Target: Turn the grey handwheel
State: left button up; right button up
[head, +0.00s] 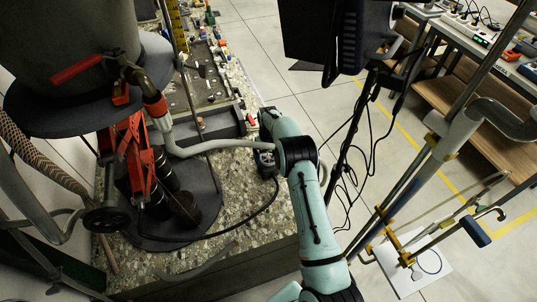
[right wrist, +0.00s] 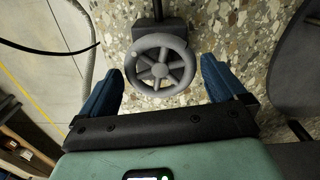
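The grey handwheel (right wrist: 160,66), a spoked round wheel with a hub, is in the right wrist view, near the top middle. My right gripper (right wrist: 158,80) is open, with one blue finger on each side of the wheel. Gaps show between both fingers and the rim; I cannot tell the depth between them. In the head view my right arm reaches up from the bottom to the speckled slab's right edge; its fingers are not clear there. I cannot make out the grey handwheel in the head view. My left gripper is not in view.
A large dark tank (head: 65,45) stands left, with a red frame (head: 130,160), a black wheel (head: 107,219) and a pale hose (head: 215,146) near it. A black monitor (head: 335,35) on a stand is beyond my arm. Open tiled floor (head: 290,85) lies behind.

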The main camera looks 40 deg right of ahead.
aim_at(268, 157)
jog(key=shift+r, duration=0.1)
notch_tip(268, 157, up, 13)
jog(key=shift+r, duration=0.15)
dwell(0.4)
dwell(0.5)
